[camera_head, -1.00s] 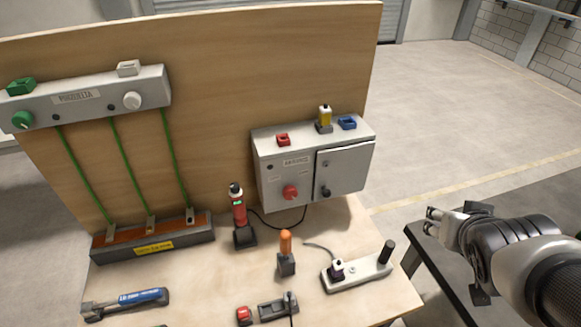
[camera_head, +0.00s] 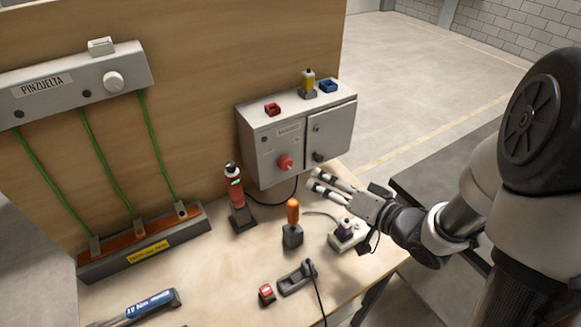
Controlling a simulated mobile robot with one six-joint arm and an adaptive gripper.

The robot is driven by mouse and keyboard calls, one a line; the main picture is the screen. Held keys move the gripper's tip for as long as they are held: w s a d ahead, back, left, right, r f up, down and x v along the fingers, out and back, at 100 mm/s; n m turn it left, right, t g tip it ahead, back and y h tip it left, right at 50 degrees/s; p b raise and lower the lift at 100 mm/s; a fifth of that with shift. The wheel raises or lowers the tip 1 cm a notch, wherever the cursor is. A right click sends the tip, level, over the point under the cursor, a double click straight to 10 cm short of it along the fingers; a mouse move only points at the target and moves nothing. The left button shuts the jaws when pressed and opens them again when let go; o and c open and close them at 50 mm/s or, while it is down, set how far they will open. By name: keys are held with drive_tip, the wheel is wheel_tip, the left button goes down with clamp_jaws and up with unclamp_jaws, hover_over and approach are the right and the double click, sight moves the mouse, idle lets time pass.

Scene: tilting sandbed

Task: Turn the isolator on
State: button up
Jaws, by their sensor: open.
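The grey electrical box (camera_head: 262,140) stands at the back right of the bench against the wooden panel. A red rotary knob (camera_head: 285,163), which looks like the isolator handle, sits on its front left part. A dark handle (camera_head: 318,157) sits on the door at right. My gripper (camera_head: 315,181) is open and empty, its fingers pointing left, in front of and below the box door, to the right of the red knob and apart from it. The knob's exact marking is too small to read.
A red tool in a stand (camera_head: 236,190) is left of the box, and an orange-handled screwdriver (camera_head: 292,215) stands in front. A black device with a cable (camera_head: 297,278) is at the front. Red, yellow and blue items sit on the box top.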

sight(288, 165)
drive_tip(key=b+x, duration=0.3)
drive_tip(key=x, duration=1)
drive_tip(key=shift+w+a+f+b, duration=0.1)
drive_tip(key=shift+w+a+b, duration=0.15)
drive_tip(key=shift+a+b, duration=0.1)
drive_tip(key=shift+d, duration=0.1)
drive_tip(key=c, duration=1.1)
drive_tip(key=shift+o, duration=0.2)
